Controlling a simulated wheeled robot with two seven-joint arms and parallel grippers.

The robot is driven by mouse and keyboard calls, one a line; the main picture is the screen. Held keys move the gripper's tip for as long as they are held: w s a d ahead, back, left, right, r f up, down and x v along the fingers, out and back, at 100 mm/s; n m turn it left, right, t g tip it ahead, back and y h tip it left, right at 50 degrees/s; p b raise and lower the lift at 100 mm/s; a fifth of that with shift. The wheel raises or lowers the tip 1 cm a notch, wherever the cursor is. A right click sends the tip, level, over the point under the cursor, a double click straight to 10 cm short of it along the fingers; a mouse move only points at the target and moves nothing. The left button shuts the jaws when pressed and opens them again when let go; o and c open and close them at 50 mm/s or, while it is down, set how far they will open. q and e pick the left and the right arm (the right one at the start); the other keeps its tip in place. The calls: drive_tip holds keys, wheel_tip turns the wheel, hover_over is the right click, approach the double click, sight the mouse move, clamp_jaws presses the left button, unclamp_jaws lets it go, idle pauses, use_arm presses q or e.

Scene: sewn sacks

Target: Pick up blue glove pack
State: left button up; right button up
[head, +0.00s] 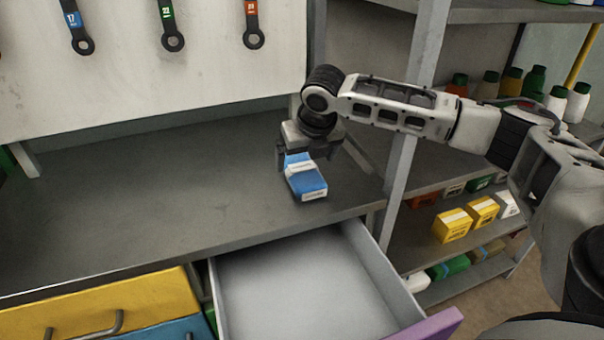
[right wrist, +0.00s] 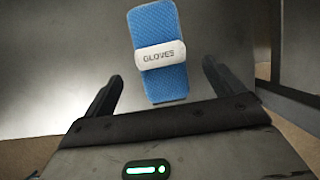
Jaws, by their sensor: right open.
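The blue glove pack (head: 307,184) lies on the grey workbench in the head view, near its front right edge. It has a white band, marked GLOVES in the right wrist view (right wrist: 158,57). My right gripper (head: 310,162) is open above the pack's far part, its fingers pointing down. In the right wrist view the pack shows ahead of and between the two dark fingers (right wrist: 158,85), with gaps on both sides. I cannot tell from these views whether a finger touches it. My left gripper is not in view.
An open, empty grey drawer (head: 300,290) juts out below the bench's front edge. A shelf upright (head: 408,150) stands right of the pack, with yellow boxes (head: 453,225) behind it. The bench (head: 150,195) is clear to the left. Wrenches (head: 172,38) hang at the back.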

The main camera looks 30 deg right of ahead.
sight(304, 170)
drive_tip(key=x, duration=0.5)
drive_tip(key=shift+s+f, duration=0.1)
drive_tip(key=c, duration=1.1)
